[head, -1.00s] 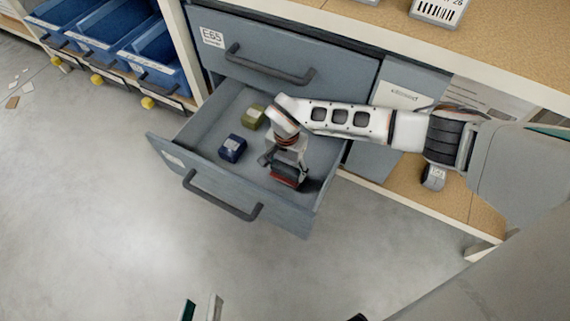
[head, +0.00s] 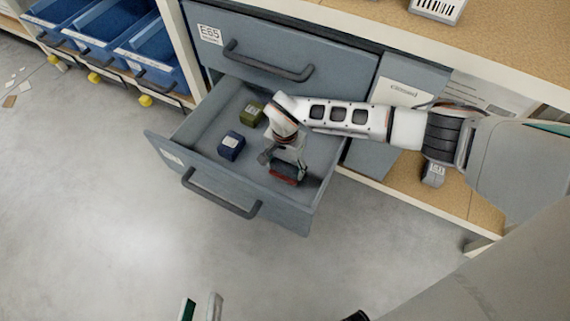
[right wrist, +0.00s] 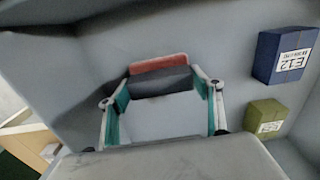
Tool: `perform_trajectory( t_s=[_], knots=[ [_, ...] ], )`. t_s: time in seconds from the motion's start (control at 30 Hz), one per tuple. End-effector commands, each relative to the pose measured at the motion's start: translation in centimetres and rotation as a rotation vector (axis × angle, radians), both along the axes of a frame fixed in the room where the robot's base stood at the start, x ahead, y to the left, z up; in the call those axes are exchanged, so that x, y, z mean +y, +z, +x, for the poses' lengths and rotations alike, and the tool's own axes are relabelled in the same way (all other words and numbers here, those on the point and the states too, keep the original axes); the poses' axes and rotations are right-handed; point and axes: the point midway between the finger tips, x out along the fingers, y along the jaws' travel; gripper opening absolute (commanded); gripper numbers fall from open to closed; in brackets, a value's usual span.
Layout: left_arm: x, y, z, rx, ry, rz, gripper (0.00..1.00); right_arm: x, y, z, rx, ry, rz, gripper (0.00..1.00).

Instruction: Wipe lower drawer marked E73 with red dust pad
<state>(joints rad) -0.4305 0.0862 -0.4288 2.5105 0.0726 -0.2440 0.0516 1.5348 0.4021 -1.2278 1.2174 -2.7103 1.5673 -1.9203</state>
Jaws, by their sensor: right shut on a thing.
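The lower drawer (head: 213,191) is pulled open below a shut drawer. Its front label (head: 172,158) is too small to read. My right gripper (head: 285,167) reaches down into the right part of this drawer, shut on the red dust pad (head: 286,175). In the right wrist view, the red pad (right wrist: 158,64) sits between the fingertips, low over or on the grey drawer floor; contact cannot be told. My left gripper (head: 201,309) shows at the bottom edge, its fingers apart and empty, over the floor.
A blue box (head: 231,146) and an olive box (head: 251,114) stand in the drawer, left of the right gripper. The wrist view shows the blue box (right wrist: 285,55) marked E12. The upper drawer (head: 270,45) is marked E65. Blue bins (head: 105,30) stand at left. The floor in front is clear.

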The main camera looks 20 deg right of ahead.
Motion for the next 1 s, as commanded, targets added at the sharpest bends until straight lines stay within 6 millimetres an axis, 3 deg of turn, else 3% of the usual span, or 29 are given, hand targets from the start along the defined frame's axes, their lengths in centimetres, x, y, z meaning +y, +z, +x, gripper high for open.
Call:
perform_trajectory(
  t_s=[1.0],
  knots=[
    [0.0, -0.3, -0.2, 0.006, -0.003, 0.0, 0.3, -0.2, -1.4, -0.2, -0.001, 0.0, -0.001, 0.48]
  ],
)
